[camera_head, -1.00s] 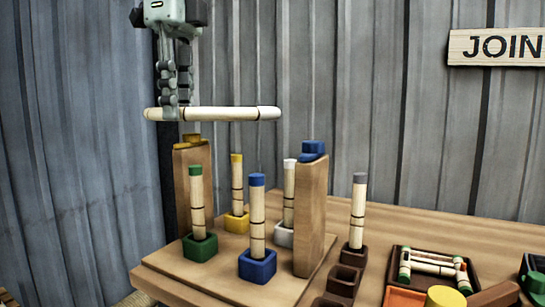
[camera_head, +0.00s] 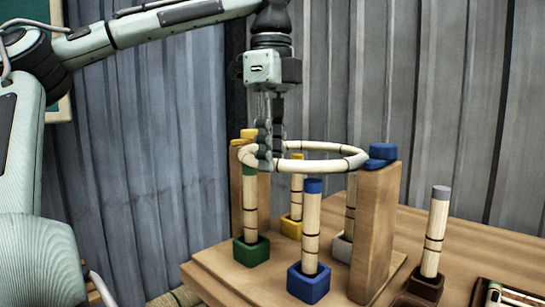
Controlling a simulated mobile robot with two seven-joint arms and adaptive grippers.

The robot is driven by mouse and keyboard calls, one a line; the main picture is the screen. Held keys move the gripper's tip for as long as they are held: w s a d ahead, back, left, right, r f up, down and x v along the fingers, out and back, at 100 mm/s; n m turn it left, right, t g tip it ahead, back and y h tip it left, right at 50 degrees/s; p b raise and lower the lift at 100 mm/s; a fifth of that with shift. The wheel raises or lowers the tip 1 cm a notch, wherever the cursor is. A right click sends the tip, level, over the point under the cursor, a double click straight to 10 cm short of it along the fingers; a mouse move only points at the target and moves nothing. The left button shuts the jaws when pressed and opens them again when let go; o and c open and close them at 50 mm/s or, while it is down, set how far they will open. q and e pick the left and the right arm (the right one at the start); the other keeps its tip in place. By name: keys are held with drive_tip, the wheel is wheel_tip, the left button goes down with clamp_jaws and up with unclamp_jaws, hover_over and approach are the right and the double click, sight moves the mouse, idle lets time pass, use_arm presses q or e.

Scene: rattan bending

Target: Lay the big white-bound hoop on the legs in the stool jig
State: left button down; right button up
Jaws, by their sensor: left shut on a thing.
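The big pale hoop (camera_head: 318,165) with dark bands is roughly level between the two wooden posts, around the height of the leg tops. My left gripper (camera_head: 264,158) points down and is shut on its near left side. Below the hoop stand the green-topped leg (camera_head: 250,212), the blue-topped leg (camera_head: 311,235), the yellow-marked leg (camera_head: 297,195) and another leg (camera_head: 350,205) whose top the hoop hides. Each is upright in a coloured socket on the jig board (camera_head: 235,275). I cannot tell whether the hoop touches the legs. My right gripper is not in view.
The right post (camera_head: 375,230) has a blue cap (camera_head: 381,155); the left post (camera_head: 264,205) has a yellow one. A grey-topped leg (camera_head: 436,230) stands in a brown socket to the right. A dark tray (camera_head: 505,295) sits at the lower right corner.

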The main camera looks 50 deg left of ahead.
use_arm(q)
drive_tip(key=shift+f, duration=0.45)
drive_tip(key=c, duration=1.3)
unclamp_jaws()
wheel_tip(320, 180, up, 12)
